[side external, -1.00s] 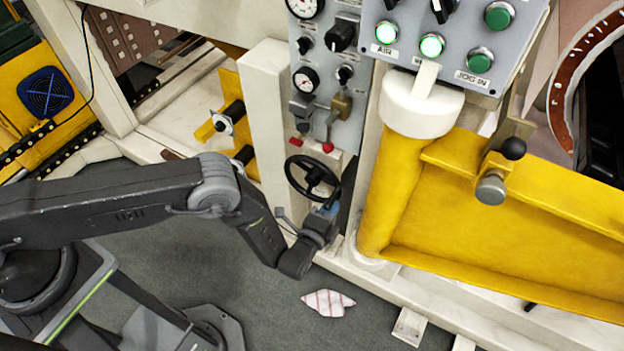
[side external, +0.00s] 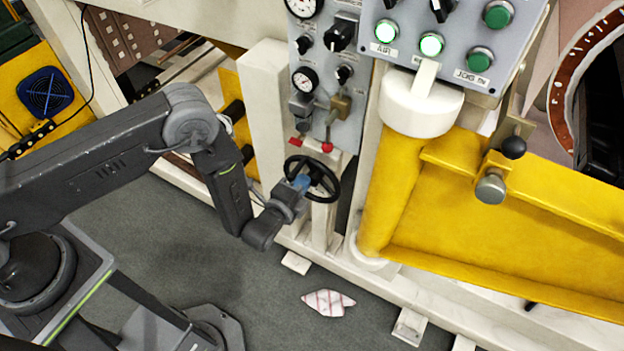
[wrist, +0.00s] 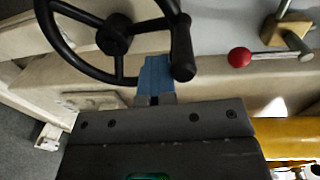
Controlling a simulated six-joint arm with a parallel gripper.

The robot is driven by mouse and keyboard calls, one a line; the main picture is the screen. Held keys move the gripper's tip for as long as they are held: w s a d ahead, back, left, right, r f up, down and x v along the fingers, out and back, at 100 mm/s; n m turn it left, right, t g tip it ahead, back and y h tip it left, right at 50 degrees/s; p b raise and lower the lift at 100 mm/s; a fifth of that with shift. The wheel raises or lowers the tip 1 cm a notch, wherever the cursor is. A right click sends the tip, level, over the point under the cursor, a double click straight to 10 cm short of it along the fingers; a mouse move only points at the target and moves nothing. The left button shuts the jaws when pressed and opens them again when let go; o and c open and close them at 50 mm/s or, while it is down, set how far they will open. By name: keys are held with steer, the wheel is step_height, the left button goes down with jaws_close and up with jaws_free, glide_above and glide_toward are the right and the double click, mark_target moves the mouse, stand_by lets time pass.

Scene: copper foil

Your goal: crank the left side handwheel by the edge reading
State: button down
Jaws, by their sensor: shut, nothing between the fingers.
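The black handwheel (side external: 331,189) stands upright on the white machine frame below the gauge panel. In the wrist view it fills the upper left, with its hub (wrist: 115,34) and spokes showing, and its crank knob (wrist: 182,55) at the right side of the rim. My gripper (side external: 301,183) is at the wheel's left side in the side view. In the wrist view its blue fingertips (wrist: 157,72) are closed together, just left of the knob and overlapping the lower rim in the picture. Nothing is seen between them. Whether they touch the wheel, I cannot tell.
A red-knobbed lever (side external: 327,146) hangs just above the wheel; it also shows in the wrist view (wrist: 240,57). A yellow beam (side external: 500,225) is at the right. A striped cloth (side external: 328,302) lies on the grey floor below. Open floor lies left of the frame.

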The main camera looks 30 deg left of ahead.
steer(key=shift+t+y, duration=0.3)
steer(key=shift+t, duration=0.2)
steer(key=a, duration=0.1)
steer(key=a+r, duration=0.1)
steer(key=a, duration=0.2)
steer(key=shift+w+a+r, duration=0.3)
steer(key=shift+w+a, duration=0.05)
steer(key=shift+w, duration=0.05)
steer(key=shift+d, duration=0.1)
steer(key=s, duration=0.9)
steer(key=shift+s+d, duration=0.2)
steer(key=shift+d, duration=0.1)
steer(key=shift+r, duration=0.1)
